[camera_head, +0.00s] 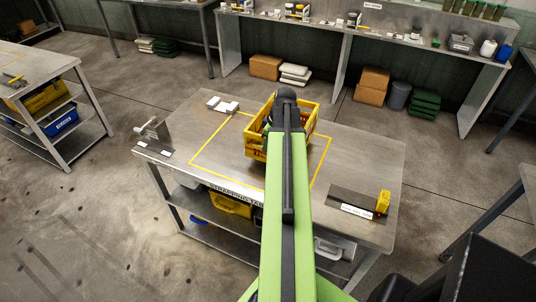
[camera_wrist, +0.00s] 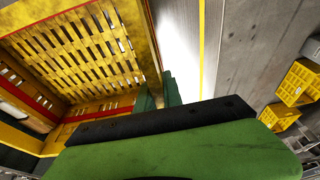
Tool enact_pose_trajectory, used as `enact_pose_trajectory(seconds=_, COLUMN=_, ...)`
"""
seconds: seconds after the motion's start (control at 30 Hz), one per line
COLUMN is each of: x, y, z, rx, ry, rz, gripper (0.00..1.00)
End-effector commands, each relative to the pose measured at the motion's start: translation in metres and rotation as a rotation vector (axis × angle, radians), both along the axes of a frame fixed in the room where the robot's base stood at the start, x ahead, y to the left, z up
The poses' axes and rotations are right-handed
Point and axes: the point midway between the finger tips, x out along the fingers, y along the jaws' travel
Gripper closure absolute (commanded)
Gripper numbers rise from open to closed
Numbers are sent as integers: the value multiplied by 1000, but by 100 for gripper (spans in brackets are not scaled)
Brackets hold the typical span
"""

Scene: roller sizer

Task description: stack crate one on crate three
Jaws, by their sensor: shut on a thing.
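A yellow slatted crate (camera_head: 255,142) stands inside the yellow taped square on the steel table in the head view, partly covered by my green arm. I cannot tell there whether it is one crate or more, nor read its number. In the wrist view a yellow slatted crate (camera_wrist: 75,50) with red strips fills the left side, close up and tilted in the picture. My gripper (camera_wrist: 160,95) is shut on this crate at its right edge. In the head view its fingers are hidden behind the arm's end.
More yellow crates (camera_wrist: 298,82) show in the wrist view. A side bench (camera_head: 50,75) stands left, with open floor between.

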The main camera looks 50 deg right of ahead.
Motion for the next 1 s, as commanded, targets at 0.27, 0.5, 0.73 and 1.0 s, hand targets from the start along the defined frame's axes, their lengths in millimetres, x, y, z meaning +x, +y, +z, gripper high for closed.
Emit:
enact_pose_trajectory(seconds=0.27, x=0, y=0, z=-41, rx=0, ry=0, rz=1, gripper=100)
enact_pose_trajectory(seconds=0.5, x=0, y=0, z=-39, rx=0, ry=0, rz=1, gripper=100)
enact_pose_trajectory(seconds=0.73, x=0, y=1, z=-42, rx=0, ry=0, rz=2, gripper=83)
enact_pose_trajectory(seconds=1.0, x=0, y=1, z=-42, rx=0, ry=0, rz=2, gripper=67)
